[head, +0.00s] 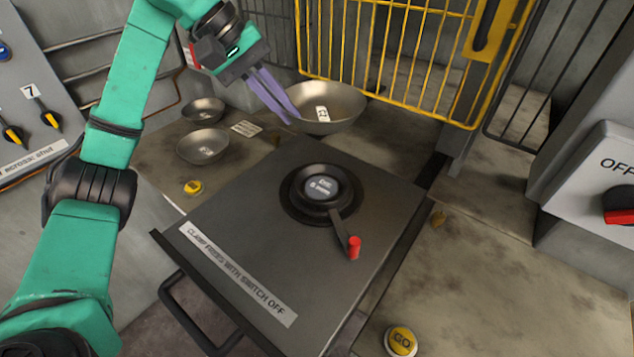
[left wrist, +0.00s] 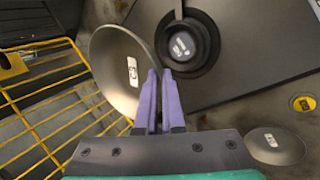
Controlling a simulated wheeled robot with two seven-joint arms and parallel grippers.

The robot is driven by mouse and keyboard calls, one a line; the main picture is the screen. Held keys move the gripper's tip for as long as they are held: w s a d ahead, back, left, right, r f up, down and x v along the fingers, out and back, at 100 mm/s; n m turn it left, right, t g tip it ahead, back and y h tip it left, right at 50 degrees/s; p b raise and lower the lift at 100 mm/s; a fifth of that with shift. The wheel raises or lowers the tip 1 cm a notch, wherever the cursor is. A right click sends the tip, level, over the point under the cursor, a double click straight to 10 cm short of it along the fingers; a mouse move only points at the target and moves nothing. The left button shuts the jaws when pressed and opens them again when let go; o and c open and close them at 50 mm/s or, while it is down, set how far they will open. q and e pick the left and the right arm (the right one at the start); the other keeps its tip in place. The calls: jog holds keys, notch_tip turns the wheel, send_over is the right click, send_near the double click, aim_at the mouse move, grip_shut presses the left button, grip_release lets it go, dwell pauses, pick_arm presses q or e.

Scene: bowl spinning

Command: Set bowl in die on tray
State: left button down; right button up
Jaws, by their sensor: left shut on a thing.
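A large metal bowl (head: 345,101) with a white label is behind the tray, near the yellow cage. My left gripper (head: 285,112) is shut on the left side of its rim. The left wrist view shows the purple fingers (left wrist: 158,90) closed over the rim of the tilted bowl (left wrist: 112,62). The dark grey tray (head: 250,225) is in the middle, with the round black die (head: 322,190) on it. The die has a labelled centre, shows no bowl in it, and has a red-knobbed lever (head: 352,245) beside it. My right gripper is not in view.
Two smaller bowls (head: 203,146) (head: 203,109) stand left of the large one. The yellow barred guard (head: 390,60) rises behind. A yellow GO button (head: 401,341) is at the front right, and an OFF switch box (head: 600,180) at the right. The tray top around the die is clear.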

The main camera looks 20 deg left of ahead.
pick_arm(q)
notch_tip(320, 180, down, 16)
jog(key=shift+a+r, duration=0.1)
jog(key=shift+s, duration=0.1)
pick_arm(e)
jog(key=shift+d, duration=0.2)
